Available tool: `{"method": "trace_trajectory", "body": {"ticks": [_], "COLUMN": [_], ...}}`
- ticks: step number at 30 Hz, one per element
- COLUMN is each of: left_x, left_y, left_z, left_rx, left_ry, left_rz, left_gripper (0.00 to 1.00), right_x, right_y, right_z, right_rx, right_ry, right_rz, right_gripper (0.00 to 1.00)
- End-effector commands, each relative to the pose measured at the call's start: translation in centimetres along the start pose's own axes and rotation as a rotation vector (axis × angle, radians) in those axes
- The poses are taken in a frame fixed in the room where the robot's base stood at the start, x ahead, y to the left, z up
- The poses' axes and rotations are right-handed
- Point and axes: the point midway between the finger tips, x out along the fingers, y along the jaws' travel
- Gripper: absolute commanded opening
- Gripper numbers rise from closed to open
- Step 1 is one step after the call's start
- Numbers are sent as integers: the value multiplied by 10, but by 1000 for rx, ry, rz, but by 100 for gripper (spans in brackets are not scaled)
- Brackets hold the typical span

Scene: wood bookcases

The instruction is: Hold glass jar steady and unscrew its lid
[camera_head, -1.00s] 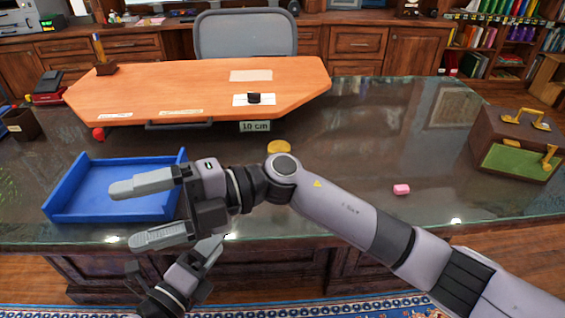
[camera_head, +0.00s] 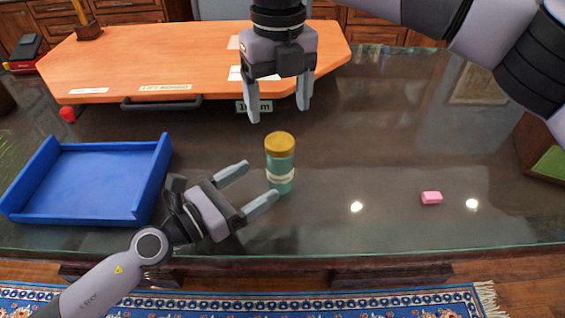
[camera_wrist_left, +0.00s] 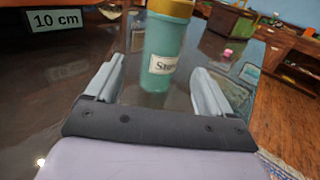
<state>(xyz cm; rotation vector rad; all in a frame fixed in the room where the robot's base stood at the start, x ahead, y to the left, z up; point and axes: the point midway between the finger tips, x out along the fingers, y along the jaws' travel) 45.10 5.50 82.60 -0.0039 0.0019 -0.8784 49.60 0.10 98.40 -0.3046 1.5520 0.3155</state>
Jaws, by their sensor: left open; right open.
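The glass jar (camera_head: 281,172) is teal with a pale label band and stands upright on the dark glossy table. Its yellow-gold lid (camera_head: 279,143) is on top. My left gripper (camera_head: 254,186) is open, just left of the jar, its fingers pointing toward it. In the left wrist view the jar (camera_wrist_left: 160,55) stands ahead between the open fingers, and the lid (camera_wrist_left: 171,7) is cut by the top edge. My right gripper (camera_head: 279,117) is open and empty, pointing down above and slightly behind the lid, apart from it.
A blue tray (camera_head: 155,185) lies at the left. A pink block (camera_head: 431,198) sits at the right. An orange raised board (camera_head: 130,60) with a "10 cm" tag (camera_head: 254,106) stands behind. The table right of the jar is mostly clear.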

Motion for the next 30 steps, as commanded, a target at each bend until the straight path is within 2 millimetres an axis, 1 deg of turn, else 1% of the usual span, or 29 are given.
{"method": "trace_trajectory", "body": {"ticks": [5,8,15,18,23,30], "left_x": [10,21,53,63,71,71], "left_y": [0,0,0,0,0,0], "left_z": [0,1,1,1,0,0], "left_rx": [8,8,4,4,3,3], "left_ry": [0,-1,-1,-1,1,1], "left_rz": [-3,-3,-2,-2,-2,-2], "left_gripper": [82,82,82,82,82,82], "right_x": [-1,-1,-1,-1,-1,-1], "right_y": [-2,-2,-1,-1,-1,-1], "right_z": [0,0,0,0,0,0], "right_rx": [4,3,3,2,2,2], "right_ry": [-1,-1,-1,-1,-1,-1], "right_rz": [-12,-10,-8,-7,-7,-7], "right_gripper": [76,76,76,76,76,76]}}
